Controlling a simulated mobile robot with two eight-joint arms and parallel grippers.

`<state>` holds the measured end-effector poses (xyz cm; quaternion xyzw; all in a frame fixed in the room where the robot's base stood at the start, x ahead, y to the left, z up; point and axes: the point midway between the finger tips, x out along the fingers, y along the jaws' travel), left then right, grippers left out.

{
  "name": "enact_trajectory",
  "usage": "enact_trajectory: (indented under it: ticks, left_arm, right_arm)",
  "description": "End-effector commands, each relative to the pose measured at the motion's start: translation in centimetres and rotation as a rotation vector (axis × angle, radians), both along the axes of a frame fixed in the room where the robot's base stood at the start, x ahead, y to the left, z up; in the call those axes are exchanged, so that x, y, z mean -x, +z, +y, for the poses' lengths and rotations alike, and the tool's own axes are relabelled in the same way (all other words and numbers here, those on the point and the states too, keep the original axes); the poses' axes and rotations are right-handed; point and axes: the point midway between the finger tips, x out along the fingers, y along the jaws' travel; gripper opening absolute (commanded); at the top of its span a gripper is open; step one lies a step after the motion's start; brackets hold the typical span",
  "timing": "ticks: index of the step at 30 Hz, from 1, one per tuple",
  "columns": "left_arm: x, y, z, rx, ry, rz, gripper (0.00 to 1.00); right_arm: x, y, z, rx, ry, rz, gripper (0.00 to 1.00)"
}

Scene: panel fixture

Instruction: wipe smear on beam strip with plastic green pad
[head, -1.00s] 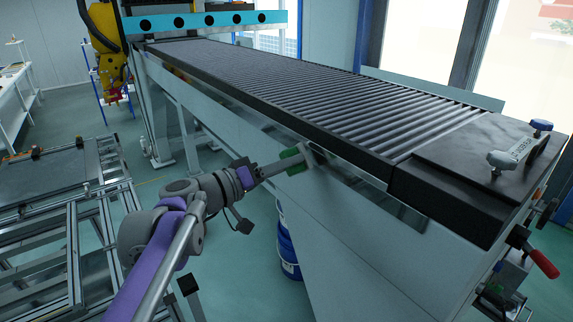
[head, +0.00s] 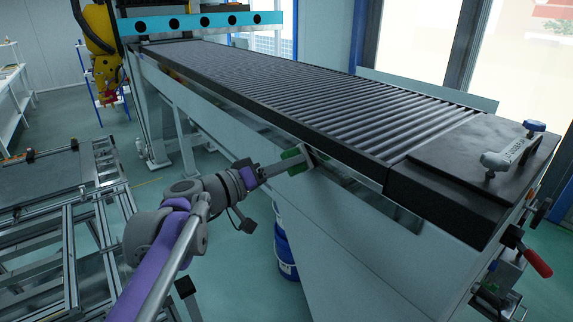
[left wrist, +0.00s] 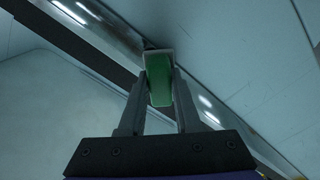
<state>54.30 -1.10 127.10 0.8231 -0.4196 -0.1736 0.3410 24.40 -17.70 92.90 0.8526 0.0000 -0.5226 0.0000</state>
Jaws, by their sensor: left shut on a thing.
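My left gripper (head: 280,166) is shut on the green pad (head: 293,158), at the side of the long conveyor-like panel fixture. In the left wrist view the green pad (left wrist: 159,80) sits between the two fingers, with a pale layer at its far edge. The pad is close to the pale beam strip (head: 335,205) below the black roller bed; I cannot tell for sure whether it touches. The smear cannot be made out in either view. My right gripper is not in view.
The black roller bed (head: 330,100) runs along above the pad, with a grey handle (head: 505,155) and a red lever (head: 538,262) at its near end. A blue drum (head: 285,250) stands under it. Metal frames (head: 40,240) stand at left.

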Motion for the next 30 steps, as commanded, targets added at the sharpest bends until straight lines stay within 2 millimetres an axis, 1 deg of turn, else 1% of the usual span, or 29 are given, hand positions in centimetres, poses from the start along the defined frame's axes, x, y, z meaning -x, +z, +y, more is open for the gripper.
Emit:
enact_trajectory:
  ticks: [11,14,24,30]
  left_arm:
    - [-0.2,0.0,-0.5,0.000,0.000,0.000,0.00]
    - [0.2,0.1,-0.8,0.001,-0.001,0.000,0.00]
    - [2.6,0.2,-2.3,0.001,-0.001,0.000,0.00]
    - [3.1,0.1,-2.6,0.001,-0.001,0.000,0.00]
  right_arm:
    - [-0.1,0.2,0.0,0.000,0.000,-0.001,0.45]
    - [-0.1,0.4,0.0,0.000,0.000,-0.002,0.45]
    - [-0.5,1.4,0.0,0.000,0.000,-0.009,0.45]
    - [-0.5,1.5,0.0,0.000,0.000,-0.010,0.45]
